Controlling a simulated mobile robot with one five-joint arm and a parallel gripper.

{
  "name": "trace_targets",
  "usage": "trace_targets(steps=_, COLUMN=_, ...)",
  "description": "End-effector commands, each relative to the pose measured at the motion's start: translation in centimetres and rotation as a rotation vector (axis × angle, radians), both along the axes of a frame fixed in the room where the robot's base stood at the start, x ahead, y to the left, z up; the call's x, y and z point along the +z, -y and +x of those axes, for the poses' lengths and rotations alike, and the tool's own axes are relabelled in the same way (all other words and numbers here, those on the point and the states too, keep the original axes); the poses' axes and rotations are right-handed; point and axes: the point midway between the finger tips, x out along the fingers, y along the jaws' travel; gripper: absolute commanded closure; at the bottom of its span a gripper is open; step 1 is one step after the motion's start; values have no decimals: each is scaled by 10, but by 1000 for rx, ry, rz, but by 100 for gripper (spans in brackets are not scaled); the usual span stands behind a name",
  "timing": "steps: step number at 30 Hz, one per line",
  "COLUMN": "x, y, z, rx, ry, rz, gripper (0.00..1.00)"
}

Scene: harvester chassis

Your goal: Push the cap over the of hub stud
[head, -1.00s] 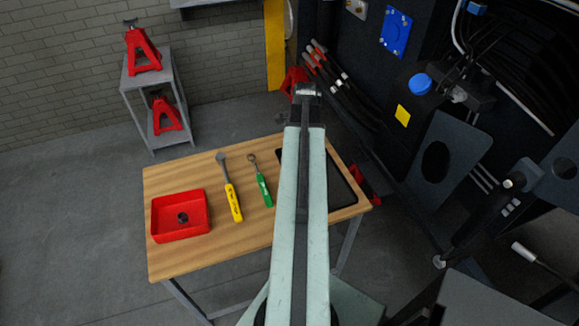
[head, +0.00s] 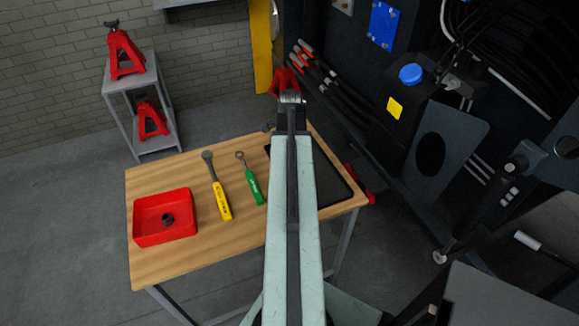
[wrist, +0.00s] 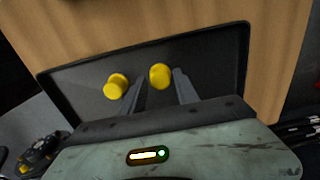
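Two yellow caps lie on the black tray on the wooden table. In the wrist view, one cap (wrist: 116,87) is left of the left finger, and the other cap (wrist: 160,76) appears between the fingertips, with a thin gap on each side. My gripper (wrist: 161,76) is open over the tray, its fingers apart; I cannot tell its height above the cap. In the head view my arm hides the gripper and the caps, and the black tray (head: 333,190) shows only partly. I cannot make out a hub stud in either view.
On the wooden table (head: 190,262) are a red bin (head: 190,222) with a dark ring inside, a yellow-handled tool (head: 220,200) and a green-handled tool (head: 254,188). A dark machine with hoses and a blue cap (head: 411,74) fills the right. A grey shelf (head: 128,85) with red stands is at left.

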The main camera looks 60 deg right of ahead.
Motion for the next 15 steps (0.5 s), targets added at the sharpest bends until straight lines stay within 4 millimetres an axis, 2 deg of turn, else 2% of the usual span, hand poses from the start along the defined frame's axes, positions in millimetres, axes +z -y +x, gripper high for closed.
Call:
trace_targets(steps=4, x=0, y=0, z=0, rx=0, ry=0, rz=0, gripper=63)
trace_targets(steps=7, x=0, y=0, z=1, rx=1, ry=0, rz=0, gripper=91)
trace_targets(steps=8, x=0, y=0, z=1, rx=1, ry=0, rz=0, gripper=96)
trace_targets(steps=15, x=8, y=0, z=1, rx=1, ry=0, rz=0, gripper=96)
